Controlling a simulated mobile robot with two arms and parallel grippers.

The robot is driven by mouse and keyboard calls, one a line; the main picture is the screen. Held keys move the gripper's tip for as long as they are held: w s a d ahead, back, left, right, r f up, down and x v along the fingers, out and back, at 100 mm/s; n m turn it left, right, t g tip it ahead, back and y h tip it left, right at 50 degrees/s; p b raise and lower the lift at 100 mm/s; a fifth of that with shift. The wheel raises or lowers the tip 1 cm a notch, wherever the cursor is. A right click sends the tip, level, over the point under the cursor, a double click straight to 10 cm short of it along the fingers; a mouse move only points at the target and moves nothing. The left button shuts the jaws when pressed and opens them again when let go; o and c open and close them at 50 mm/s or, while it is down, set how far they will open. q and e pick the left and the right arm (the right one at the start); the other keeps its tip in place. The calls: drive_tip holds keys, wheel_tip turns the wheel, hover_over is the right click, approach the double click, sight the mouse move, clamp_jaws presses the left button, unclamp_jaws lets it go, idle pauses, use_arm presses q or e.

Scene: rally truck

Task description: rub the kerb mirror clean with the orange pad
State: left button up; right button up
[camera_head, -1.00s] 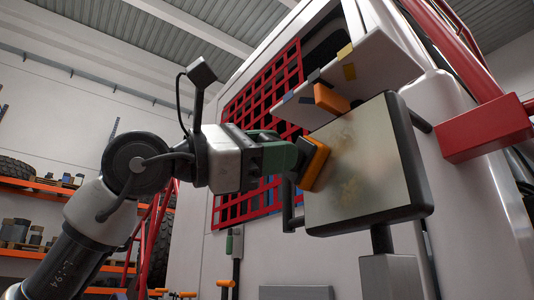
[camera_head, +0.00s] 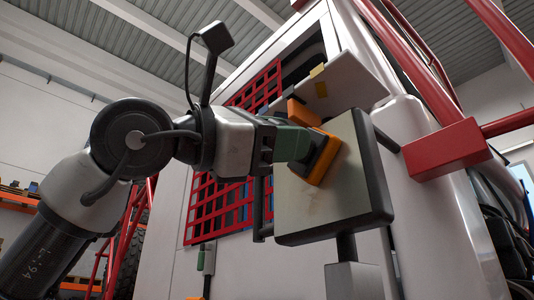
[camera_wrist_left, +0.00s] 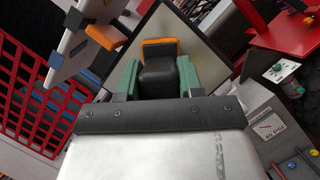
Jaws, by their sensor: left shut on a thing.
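The kerb mirror (camera_head: 345,205) is a square plate with a dark rim, standing on a post at the truck's side. Its visible face is a dull grey-beige with faint marks, and it also shows in the left wrist view (camera_wrist_left: 205,62). My left gripper (camera_head: 308,150) is shut on the black holder of the orange pad (camera_head: 326,158). The pad lies at the upper left of the mirror face and appears to touch it. In the left wrist view the pad (camera_wrist_left: 160,42) is tilted edge-on beyond the green fingers. The face behind the pad is hidden. My right gripper is out of view.
A red mesh (camera_head: 215,205) is behind my arm. A red bracket (camera_head: 445,148) juts out right of the mirror.

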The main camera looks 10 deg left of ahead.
use_arm(q)
drive_tip(key=s+d, duration=0.1)
drive_tip(key=s+d+b, duration=0.1)
drive_tip(key=d, duration=0.1)
drive_tip(key=shift+s+d, duration=0.2)
drive_tip(key=shift+s, duration=0.1)
drive_tip(key=shift+a, duration=0.1)
idle(0.3)
drive_tip(key=shift+s+a+b, duration=0.45)
drive_tip(key=shift+s+a, duration=0.45)
drive_tip(key=shift+s, duration=0.25)
drive_tip(key=shift+s+a+b, duration=0.4)
drive_tip(key=shift+s+a, duration=0.5)
drive_tip(key=shift+s, duration=0.25)
